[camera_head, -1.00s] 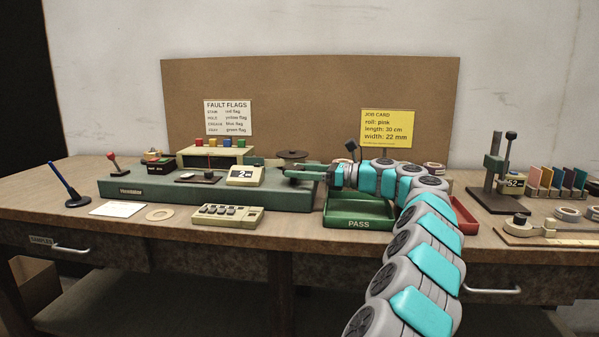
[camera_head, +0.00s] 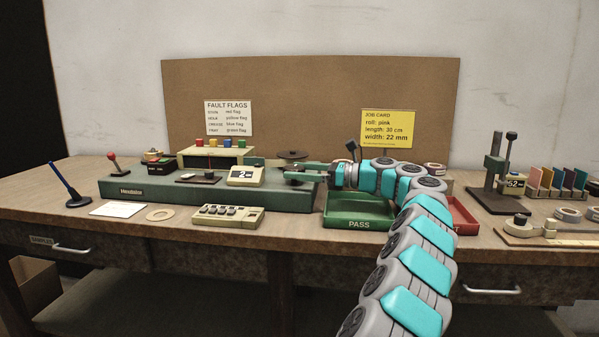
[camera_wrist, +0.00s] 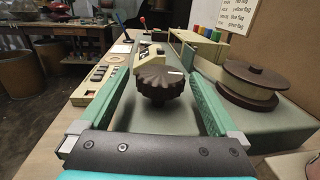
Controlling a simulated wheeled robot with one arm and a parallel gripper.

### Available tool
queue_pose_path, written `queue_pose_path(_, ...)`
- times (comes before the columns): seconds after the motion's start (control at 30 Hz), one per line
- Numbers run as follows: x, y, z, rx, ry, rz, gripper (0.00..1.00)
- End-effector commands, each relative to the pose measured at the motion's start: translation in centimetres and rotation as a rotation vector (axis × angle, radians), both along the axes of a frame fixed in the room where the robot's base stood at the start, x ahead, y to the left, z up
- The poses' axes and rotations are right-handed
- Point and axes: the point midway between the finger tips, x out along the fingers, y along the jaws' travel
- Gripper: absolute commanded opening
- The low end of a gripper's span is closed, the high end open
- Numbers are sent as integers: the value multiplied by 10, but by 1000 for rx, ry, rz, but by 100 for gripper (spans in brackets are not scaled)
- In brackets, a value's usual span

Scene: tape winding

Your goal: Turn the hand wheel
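The hand wheel (camera_wrist: 158,83) is a dark, ribbed knob with a small white mark on its top. It stands on the right part of the green machine bed (camera_head: 125,188). My gripper (camera_wrist: 158,92) is open, with one green finger on each side of the wheel. In the wrist view gaps show between the fingers and the wheel, so it is not gripped. In the head view my gripper (camera_head: 305,172) reaches in from the right over the bed's right end, and the wheel is mostly hidden there.
A spool with dark flanges (camera_wrist: 250,85) stands close to the right finger. The cream counter (camera_head: 246,176) and button box (camera_head: 228,215) lie to the left. A green PASS tray (camera_head: 358,222) and red tray (camera_head: 464,218) lie below and beside my arm.

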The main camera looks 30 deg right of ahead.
Motion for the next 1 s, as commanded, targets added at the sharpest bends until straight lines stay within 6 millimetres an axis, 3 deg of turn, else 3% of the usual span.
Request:
queue_pose_path(0.3, -2, -4, 0, 0, 0, -2, 100)
queue_pose_path(0.73, -42, -52, -1, 0, 1, -5, 100)
queue_pose_path(1.0, -50, -60, -1, 1, 2, 0, 100)
